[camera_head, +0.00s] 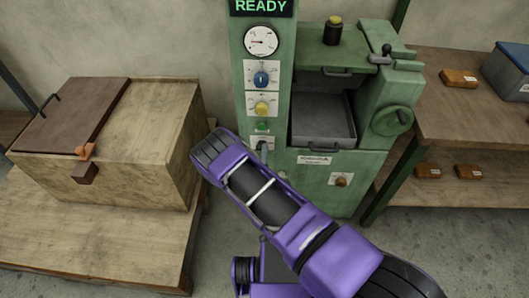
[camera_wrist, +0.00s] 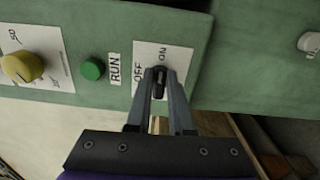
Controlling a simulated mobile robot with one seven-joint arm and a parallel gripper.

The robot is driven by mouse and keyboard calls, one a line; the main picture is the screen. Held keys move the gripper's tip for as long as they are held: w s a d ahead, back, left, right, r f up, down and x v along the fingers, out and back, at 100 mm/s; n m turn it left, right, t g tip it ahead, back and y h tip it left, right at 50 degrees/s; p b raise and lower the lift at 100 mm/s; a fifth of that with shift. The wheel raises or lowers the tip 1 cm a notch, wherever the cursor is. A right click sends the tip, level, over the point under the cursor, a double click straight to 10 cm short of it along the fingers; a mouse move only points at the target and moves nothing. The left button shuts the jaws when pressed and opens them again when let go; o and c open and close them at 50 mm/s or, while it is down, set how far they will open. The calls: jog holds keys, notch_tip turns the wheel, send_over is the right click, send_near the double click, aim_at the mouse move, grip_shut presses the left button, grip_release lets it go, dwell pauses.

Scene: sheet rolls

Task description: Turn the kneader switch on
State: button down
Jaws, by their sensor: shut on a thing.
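The kneader switch is a small dark lever (camera_wrist: 159,83) on a white plate (camera_wrist: 178,62) marked OFF and ON, on the green machine's control column. My gripper (camera_wrist: 160,94) has its two grey fingers closed around the lever, one on each side, in the wrist view. In the head view my gripper (camera_head: 263,149) reaches the low part of the column, and my purple arm covers the area below. The fingers partly hide the lever, and I cannot tell which position it is in.
A green RUN button (camera_wrist: 92,69) and a yellow knob (camera_wrist: 22,67) sit beside the switch plate. The display (camera_head: 261,7) reads READY. A grey tray (camera_head: 322,132) is in the machine at right. A wooden box (camera_head: 150,150) stands at left, a shelf (camera_head: 450,115) at right.

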jog(key=shift+f+m, duration=0.1)
jog(key=shift+m, duration=0.2)
jog(key=c, duration=0.8)
grip_release()
jog(key=shift+s, duration=0.1)
jog(key=s, duration=1.7)
jog(key=shift+s+a, duration=0.15)
jog(key=shift+a, duration=0.15)
